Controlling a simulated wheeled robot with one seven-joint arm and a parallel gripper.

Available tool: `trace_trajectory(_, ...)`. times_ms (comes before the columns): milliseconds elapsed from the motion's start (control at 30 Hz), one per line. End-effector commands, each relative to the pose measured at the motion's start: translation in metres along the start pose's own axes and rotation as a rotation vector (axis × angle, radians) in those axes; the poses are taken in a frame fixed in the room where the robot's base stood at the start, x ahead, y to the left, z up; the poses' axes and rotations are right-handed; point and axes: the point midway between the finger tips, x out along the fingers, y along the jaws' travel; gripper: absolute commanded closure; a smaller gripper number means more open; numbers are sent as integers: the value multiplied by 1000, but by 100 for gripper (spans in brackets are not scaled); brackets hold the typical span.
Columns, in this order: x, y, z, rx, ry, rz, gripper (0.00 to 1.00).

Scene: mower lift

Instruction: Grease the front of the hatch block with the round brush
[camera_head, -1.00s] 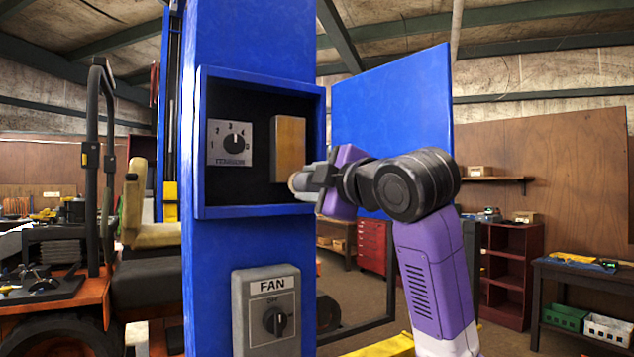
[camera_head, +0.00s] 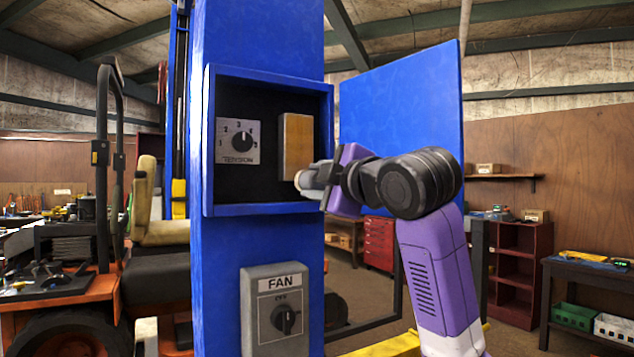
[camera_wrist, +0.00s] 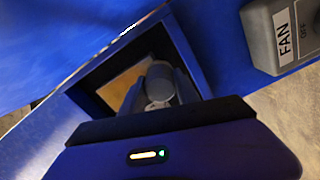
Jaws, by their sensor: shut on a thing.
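The hatch block (camera_head: 297,146) is an upright tan, wood-coloured block inside the open blue hatch box, right of the tension dial. It also shows in the wrist view (camera_wrist: 122,85), partly covered by the brush. My gripper (camera_head: 318,174) is shut on the round brush (camera_head: 303,181), a short grey cylinder with a pale end. The brush is at the box's lower right opening, its end near the block's lower right. I cannot tell whether it touches the block. In the wrist view the brush (camera_wrist: 160,82) sits between both fingers, and its far end is hidden.
The blue box rim (camera_head: 270,208) frames the hatch closely around the brush. The open blue door (camera_head: 400,110) stands behind my arm. A tension dial (camera_head: 238,138) is left of the block, and a grey FAN switch box (camera_head: 275,310) is below on the column.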

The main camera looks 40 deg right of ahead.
Motion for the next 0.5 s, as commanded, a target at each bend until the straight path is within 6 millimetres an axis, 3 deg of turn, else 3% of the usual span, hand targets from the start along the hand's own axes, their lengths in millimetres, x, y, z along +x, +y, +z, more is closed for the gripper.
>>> trace_trajectory(500, 10, 0, 0, 0, -1, -1, 100)
